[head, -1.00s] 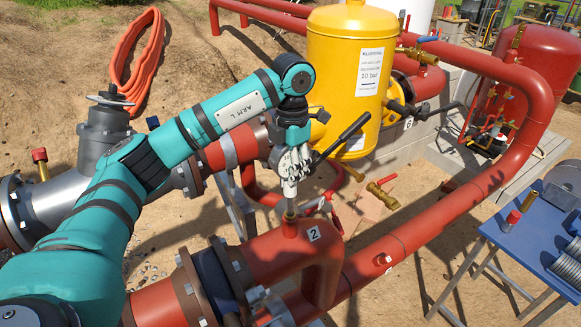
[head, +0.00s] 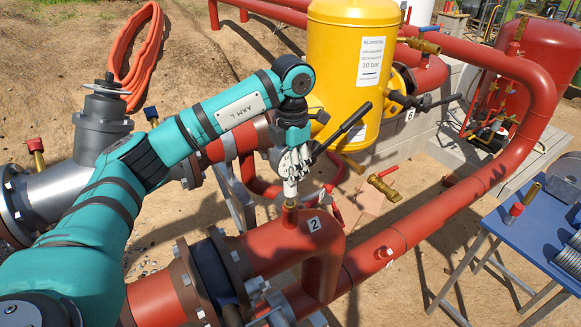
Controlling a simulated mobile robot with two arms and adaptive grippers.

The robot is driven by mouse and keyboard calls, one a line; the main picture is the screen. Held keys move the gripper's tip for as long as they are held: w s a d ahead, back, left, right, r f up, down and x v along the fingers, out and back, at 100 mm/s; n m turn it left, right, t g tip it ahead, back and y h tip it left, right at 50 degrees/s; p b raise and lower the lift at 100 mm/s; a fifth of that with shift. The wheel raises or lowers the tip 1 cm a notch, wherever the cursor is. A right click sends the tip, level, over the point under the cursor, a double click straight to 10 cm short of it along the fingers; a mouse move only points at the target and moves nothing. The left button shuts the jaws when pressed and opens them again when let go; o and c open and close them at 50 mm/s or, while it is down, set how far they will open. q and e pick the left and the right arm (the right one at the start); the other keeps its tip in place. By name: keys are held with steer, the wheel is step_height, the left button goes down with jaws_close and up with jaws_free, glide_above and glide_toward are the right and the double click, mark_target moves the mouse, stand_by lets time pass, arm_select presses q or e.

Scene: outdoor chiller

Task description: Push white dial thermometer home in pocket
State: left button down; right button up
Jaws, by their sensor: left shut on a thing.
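My left gripper (head: 291,174) points down over the red pipe bend (head: 320,260) marked 2, shut on the white dial thermometer. The fingers and wrist hide most of the thermometer. I cannot make out its dial, and only a pale part (head: 290,188) shows at the fingertips. The brass pocket (head: 290,206) stands upright on the pipe, directly below the fingertips. Hardly any stem shows between the grip and the pocket, and the stem's lower end is hidden inside the pocket. My right gripper is not in view.
A black lever (head: 342,131) slants up close to the right of the gripper. The yellow tank (head: 348,75) stands behind it. A brass valve with a red handle (head: 383,186) lies beyond the pipe. A blue table (head: 520,245) stands at right.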

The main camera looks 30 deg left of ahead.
arm_select(q)
steer(key=shift+f, duration=0.2)
steer(key=shift+f+b, duration=1.2)
steer(key=shift+f, duration=0.25)
steer(key=shift+c, duration=2.1)
jaws_free()
steer(key=shift+r, duration=0.15)
step_height(320, 180, up, 7)
steer(key=p, duration=0.4)
steer(key=shift+p, duration=0.3)
